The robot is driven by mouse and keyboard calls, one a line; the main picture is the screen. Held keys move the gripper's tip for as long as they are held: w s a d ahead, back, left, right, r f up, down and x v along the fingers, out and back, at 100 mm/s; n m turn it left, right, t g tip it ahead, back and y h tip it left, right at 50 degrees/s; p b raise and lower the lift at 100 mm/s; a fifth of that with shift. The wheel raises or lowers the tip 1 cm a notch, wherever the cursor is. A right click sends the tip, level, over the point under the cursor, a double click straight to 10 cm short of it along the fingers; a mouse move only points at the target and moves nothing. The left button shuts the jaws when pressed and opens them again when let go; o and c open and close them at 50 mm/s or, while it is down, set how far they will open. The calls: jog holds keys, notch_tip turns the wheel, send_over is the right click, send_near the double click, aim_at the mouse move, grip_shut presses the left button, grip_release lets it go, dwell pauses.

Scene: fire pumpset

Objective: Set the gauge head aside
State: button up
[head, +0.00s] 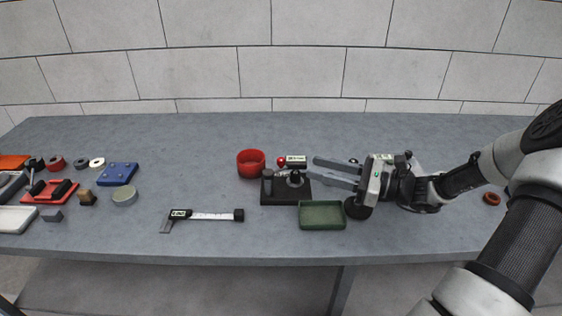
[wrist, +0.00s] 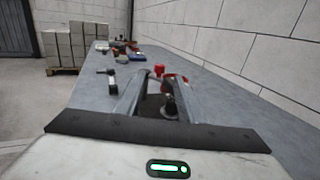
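A dark gauge stand (head: 286,196) with a black base and short posts stands at mid-table. A small box with a pale display, seemingly the gauge head (head: 296,160), shows at its top, with a red ball (head: 281,161) on its left. My gripper (head: 312,167) is open and empty, reaching in from the right with its fingers pointing left at the stand. In the wrist view the open fingers (wrist: 157,82) frame dark stand parts (wrist: 168,103), and the red ball (wrist: 159,71) shows beyond. I cannot tell whether a finger touches anything.
A green tray (head: 322,216) lies in front of the stand, and a red bowl (head: 251,163) stands behind it to the left. A digital caliper (head: 205,215) lies front left. Several small parts and a blue block (head: 117,174) crowd the left end. The back of the table is clear.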

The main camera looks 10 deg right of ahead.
aim_at(281, 159)
jog(key=b+x, duration=0.1)
jog(key=x, duration=1)
jog(key=shift+w+a+b, duration=0.1)
jog(key=shift+b, duration=0.3)
grip_shut()
